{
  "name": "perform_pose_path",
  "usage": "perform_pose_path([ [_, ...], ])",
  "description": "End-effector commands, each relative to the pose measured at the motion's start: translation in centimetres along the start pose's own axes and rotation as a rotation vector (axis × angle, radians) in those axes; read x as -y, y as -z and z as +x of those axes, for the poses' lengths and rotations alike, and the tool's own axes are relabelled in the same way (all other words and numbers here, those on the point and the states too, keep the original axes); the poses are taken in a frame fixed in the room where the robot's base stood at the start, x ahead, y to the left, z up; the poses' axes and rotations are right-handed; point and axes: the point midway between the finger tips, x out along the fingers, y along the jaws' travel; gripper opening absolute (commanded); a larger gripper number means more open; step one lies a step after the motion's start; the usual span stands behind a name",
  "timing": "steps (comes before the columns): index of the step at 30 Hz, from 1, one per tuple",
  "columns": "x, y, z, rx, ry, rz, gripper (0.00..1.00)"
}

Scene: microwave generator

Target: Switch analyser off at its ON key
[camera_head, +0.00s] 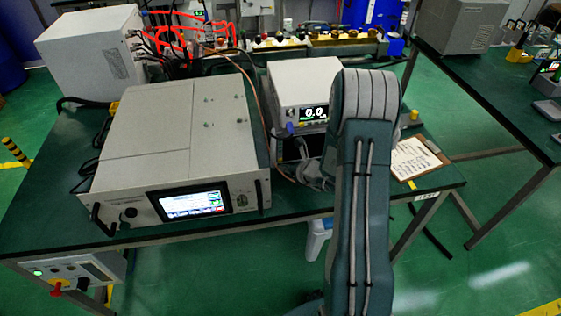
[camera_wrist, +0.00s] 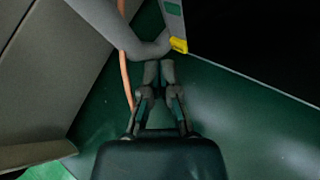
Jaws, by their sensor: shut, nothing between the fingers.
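A white bench instrument (camera_head: 300,72) stands on the green table, right of the large generator cabinet. Its small display (camera_head: 313,113) is lit and reads about 0.0. I take it to be the analyser, but no label confirms this. I cannot make out an ON key. My arm stands in front of its right side and hides part of it. In the wrist view my gripper (camera_wrist: 160,68) is shut and empty above the green table top, near a thick grey hose (camera_wrist: 118,35). In the head view I cannot clearly pick out the fingertips.
The generator cabinet (camera_head: 170,130) fills the table's left, its screen (camera_head: 190,203) lit. A copper-coloured cable (camera_wrist: 124,75) runs left of my gripper. A yellow-cornered case edge (camera_wrist: 178,44) is just beyond the fingers. A clipboard (camera_head: 413,158) lies at the table's right.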

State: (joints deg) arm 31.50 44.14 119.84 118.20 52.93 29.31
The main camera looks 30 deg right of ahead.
Motion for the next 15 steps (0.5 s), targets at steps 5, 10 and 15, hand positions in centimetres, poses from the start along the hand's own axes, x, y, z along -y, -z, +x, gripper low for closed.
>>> perform_pose_path([
  [5, -0.2, 0.3, -0.4, -0.001, 0.0, 0.001, 0.0],
  [10, -1.0, 1.1, -1.4, -0.001, 0.0, 0.002, 0.0],
  [15, -1.7, 1.8, -2.4, -0.001, 0.001, 0.002, 0.0],
])
